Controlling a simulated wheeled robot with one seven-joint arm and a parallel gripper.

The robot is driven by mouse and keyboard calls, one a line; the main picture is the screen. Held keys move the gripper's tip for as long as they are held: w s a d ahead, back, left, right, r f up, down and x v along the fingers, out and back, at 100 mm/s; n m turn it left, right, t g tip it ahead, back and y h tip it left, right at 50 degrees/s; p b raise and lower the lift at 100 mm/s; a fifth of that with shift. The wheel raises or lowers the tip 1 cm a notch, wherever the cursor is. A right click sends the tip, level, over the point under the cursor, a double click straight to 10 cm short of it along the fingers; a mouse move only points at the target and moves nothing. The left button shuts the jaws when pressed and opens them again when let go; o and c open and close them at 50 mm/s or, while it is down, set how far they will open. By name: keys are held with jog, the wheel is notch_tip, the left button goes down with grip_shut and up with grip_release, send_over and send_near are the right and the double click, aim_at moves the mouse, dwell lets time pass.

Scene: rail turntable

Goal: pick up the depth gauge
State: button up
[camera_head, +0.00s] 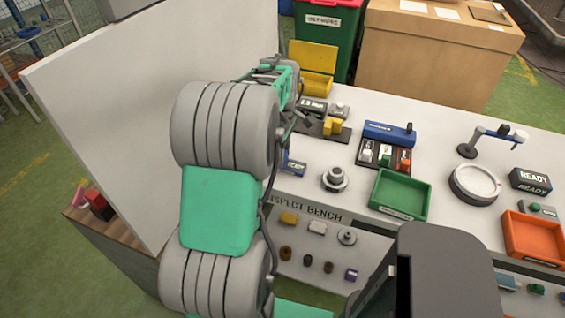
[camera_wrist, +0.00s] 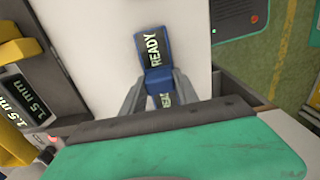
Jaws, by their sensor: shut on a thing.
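In the wrist view my gripper (camera_wrist: 160,76) is shut on a blue gauge body with dark panels reading READY, which I take as the depth gauge (camera_wrist: 163,47). The gauge is between the two grey fingers and sticks out past their tips, over a pale surface. Its lower part is partly hidden by my wrist. Whether it is clear of the surface cannot be told. In the head view my arm hides the fingertips. A blue piece with a lit panel (camera_head: 293,166) shows at the right edge of my arm there; I cannot tell whether it is the same gauge.
A 1.5 mm display (camera_head: 313,104) and a yellow block (camera_head: 333,126) stand near my arm. A green tray (camera_head: 382,208), round ring (camera_head: 455,187) and orange tray (camera_head: 508,247) are further right on the bench. A tall white panel (camera_head: 110,120) stands left of my arm.

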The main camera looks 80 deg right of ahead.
grip_shut()
jog(key=shift+r, duration=0.1)
jog(key=shift+r, duration=0.45)
jog(key=r, duration=0.3)
jog(key=shift+s+a, duration=0.15)
jog(key=shift+a, duration=0.05)
jog(key=s+a+r+b, duration=0.2)
jog(key=s+a+r, duration=0.4)
jog(key=a+r, duration=0.3)
jog(key=a, duration=0.3)
jog(key=shift+s+b, duration=0.15)
jog(key=shift+b, duration=0.15)
